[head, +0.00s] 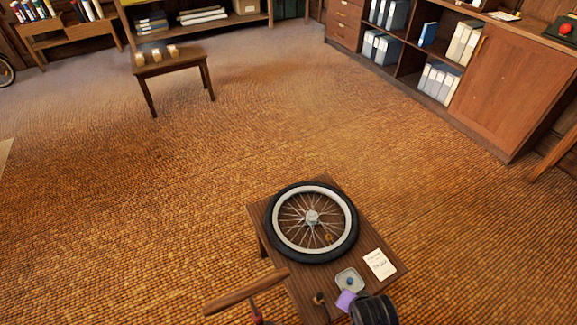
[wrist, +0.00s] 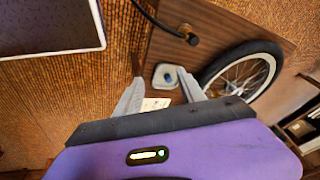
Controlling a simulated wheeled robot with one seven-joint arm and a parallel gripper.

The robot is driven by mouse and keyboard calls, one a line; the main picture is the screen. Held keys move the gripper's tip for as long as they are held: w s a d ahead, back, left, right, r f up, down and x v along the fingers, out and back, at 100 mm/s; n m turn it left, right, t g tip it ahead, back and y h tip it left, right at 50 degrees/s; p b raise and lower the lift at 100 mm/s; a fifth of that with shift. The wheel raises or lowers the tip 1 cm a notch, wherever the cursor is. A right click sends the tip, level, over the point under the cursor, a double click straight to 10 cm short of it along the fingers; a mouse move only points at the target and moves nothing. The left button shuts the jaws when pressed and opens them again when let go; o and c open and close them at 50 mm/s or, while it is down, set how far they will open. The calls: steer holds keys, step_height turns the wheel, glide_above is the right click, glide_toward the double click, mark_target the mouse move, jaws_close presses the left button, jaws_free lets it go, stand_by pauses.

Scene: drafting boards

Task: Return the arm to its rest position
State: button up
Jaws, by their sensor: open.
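My gripper (wrist: 160,77) shows in the wrist view with its two grey fingers spread apart and nothing between them. Its purple and black body fills the bottom of that view. In the head view, a purple and black part of my arm shows at the bottom, over the near edge of a small wooden table (head: 259,218); the fingers are hard to make out there. A small grey dish (head: 349,280) with a blue thing in it lies on this table; it also appears beyond the fingertips in the wrist view (wrist: 158,75).
A spoked wheel with a black tyre (head: 354,239) lies flat on the small table, beside a white card (head: 380,264). A wooden bar (head: 245,292) shows at the left. A stool (head: 180,68) with small blocks and a cabinet (head: 500,85) stand farther off. The floor between is clear.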

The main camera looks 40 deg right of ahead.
steer(key=w+a+r+n+t+h, duration=0.15)
steer(key=r+n+t, duration=0.25)
steer(key=r, duration=0.5)
steer(key=w+a+r+n+t, duration=0.2)
steer(key=w+r+n+t, duration=0.15)
steer(key=r, duration=0.45)
steer(key=s+a+r+n+t+y, duration=0.2)
steer(key=s+a+r+n, duration=0.2)
steer(key=r, duration=0.4)
steer(key=s+a+r+n+t+y, duration=0.2)
steer(key=s+a+r+n, duration=0.2)
steer(key=r, duration=0.4)
steer(key=shift+s+a+t, duration=0.35)
steer(key=shift+s+a, duration=0.1)
steer(key=shift+s, duration=0.6)
steer(key=shift+f+y, duration=0.2)
steer(key=shift+y, duration=0.05)
